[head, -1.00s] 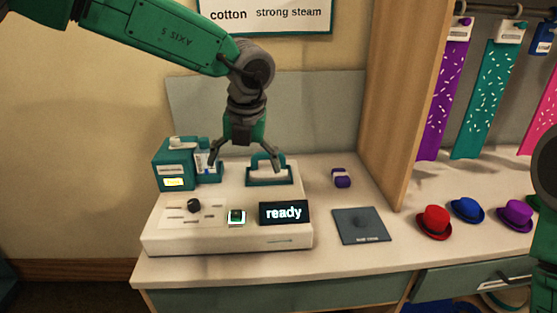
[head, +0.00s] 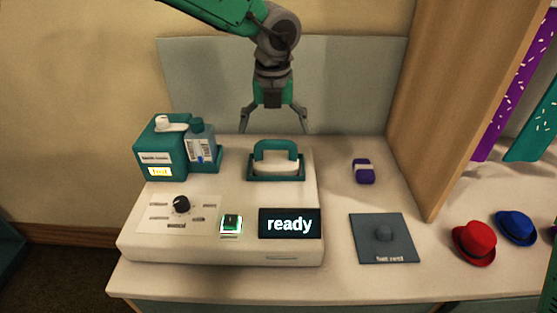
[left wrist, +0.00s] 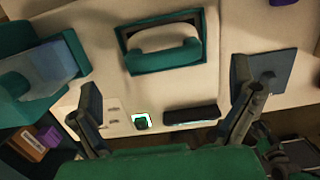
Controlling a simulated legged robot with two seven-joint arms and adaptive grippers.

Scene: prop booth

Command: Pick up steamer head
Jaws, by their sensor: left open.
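The steamer head (head: 276,161), white with a teal arched handle, sits in a teal-rimmed cradle on top of the white steamer base (head: 222,247). It also shows in the left wrist view (left wrist: 178,37), resting in its cradle between and beyond my fingertips. My left gripper (head: 274,128) is open and empty, with its fingers pointing down, just above and behind the handle in the head view. It also shows in the left wrist view (left wrist: 167,92), its two fingers spread wide. My right gripper is not in view.
A teal tank unit (head: 160,148) with a bottle (head: 201,143) stands left of the cradle. The base has a dial, a lit green button and a "ready" display (head: 290,223). A grey rest pad (head: 382,240), purple block (head: 364,171) and hats (head: 474,243) lie right. A wooden panel (head: 425,110) rises beside.

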